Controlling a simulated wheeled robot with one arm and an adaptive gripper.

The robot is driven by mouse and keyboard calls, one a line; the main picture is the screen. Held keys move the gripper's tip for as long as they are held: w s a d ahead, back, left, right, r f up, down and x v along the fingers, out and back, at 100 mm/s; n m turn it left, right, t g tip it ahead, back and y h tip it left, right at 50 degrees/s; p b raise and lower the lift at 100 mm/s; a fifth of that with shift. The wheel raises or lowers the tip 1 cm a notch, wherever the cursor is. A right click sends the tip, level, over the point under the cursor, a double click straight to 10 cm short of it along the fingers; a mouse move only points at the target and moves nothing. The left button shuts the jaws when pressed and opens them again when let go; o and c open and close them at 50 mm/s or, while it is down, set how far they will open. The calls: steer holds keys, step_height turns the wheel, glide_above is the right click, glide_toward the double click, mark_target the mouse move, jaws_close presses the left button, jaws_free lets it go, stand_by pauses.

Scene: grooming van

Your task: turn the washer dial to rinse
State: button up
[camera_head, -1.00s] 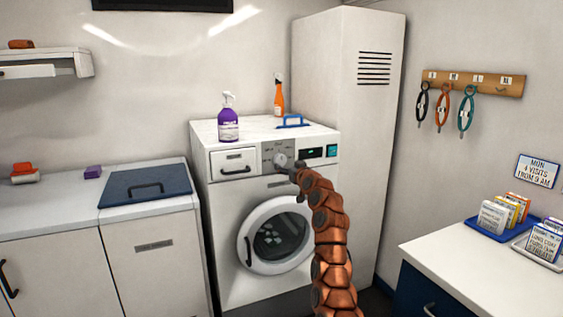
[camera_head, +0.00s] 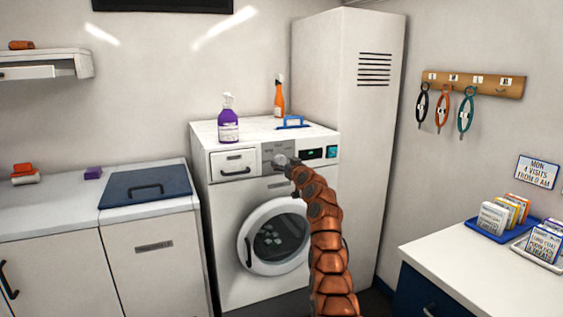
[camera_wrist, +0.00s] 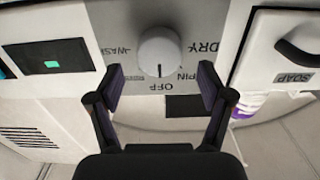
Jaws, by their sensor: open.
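The washer (camera_head: 262,205) has a grey dial panel (camera_head: 267,152) at its top front. In the head view my gripper (camera_head: 283,161) is at this panel and covers the dial. In the wrist view the round white dial (camera_wrist: 159,52) stands just beyond and between the fingertips of my open gripper (camera_wrist: 160,78), which do not look to be touching it. The dial's dark mark points at the OFF label (camera_wrist: 160,86). WASH (camera_wrist: 117,50), DRY (camera_wrist: 207,48) and a partly covered SPIN (camera_wrist: 188,76) also show. I cannot read a rinse label; the left finger covers part of that side.
A soap drawer (camera_wrist: 288,50) and a display (camera_wrist: 50,60) flank the dial closely.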

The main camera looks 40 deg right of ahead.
mark_target(281, 161)
steer(key=shift+w+d, duration=0.1)
steer(key=shift+w, duration=0.1)
steer(key=shift+w+r+p, duration=0.1)
steer(key=shift+w+p, duration=0.5)
steer(key=shift+w, duration=0.05)
steer(key=shift+w+d+p, duration=0.45)
steer(key=shift+w+p, duration=0.1)
steer(key=shift+p, duration=0.1)
steer(key=shift+c, duration=0.3)
steer(key=c, duration=1.1)
